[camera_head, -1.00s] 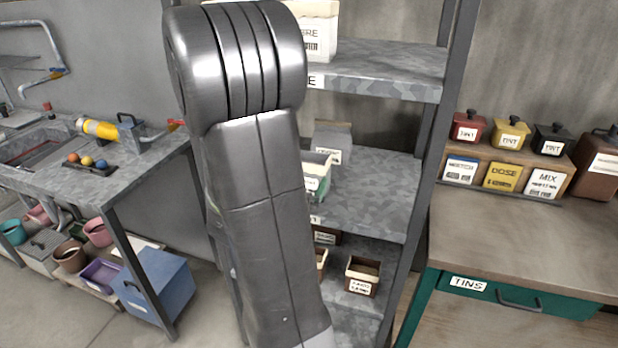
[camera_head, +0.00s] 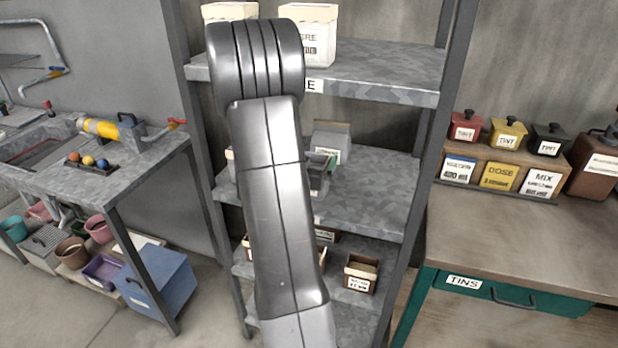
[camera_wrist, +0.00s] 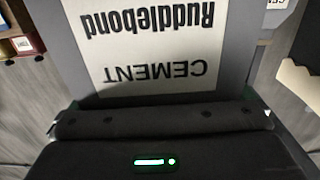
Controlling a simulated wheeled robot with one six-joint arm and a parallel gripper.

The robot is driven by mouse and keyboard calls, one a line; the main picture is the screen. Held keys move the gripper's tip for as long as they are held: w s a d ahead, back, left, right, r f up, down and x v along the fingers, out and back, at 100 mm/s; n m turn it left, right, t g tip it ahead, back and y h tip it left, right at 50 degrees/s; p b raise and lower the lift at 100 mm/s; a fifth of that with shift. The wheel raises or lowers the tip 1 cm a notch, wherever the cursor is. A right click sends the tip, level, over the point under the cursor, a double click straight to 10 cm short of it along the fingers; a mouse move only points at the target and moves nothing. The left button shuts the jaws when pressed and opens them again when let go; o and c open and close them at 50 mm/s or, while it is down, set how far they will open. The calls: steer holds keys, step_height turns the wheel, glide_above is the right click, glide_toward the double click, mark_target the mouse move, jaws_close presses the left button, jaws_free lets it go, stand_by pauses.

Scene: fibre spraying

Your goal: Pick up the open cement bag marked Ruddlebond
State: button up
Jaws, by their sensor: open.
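The cement bag (camera_wrist: 150,45) fills the upper middle of the wrist view. It is grey, with a white label reading "CEMENT Ruddlebond", upside down in this view. Its top is out of the wrist frame, so I cannot tell there whether it is open. My gripper (camera_wrist: 160,120) is open, with its dark body across the bottom of the wrist view, close in front of the label. I cannot tell whether it touches the bag. In the head view my arm hides much of the middle shelf. A grey labelled bag (camera_head: 331,138) stands there, its print too small to read.
The shelf rack has a middle shelf (camera_head: 375,190) with free room at right. Pale bags (camera_head: 318,35) stand on the top shelf, and small boxes (camera_head: 361,272) below. A bench with tins (camera_head: 507,133) is at right, a sink bench (camera_head: 60,170) at left.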

steer(key=c, duration=1.6)
steer(key=shift+r, duration=0.25)
steer(key=shift+c, duration=0.2)
step_height(320, 180, up, 10)
steer(key=shift+f+p, duration=0.2)
steer(key=shift+p, duration=0.2)
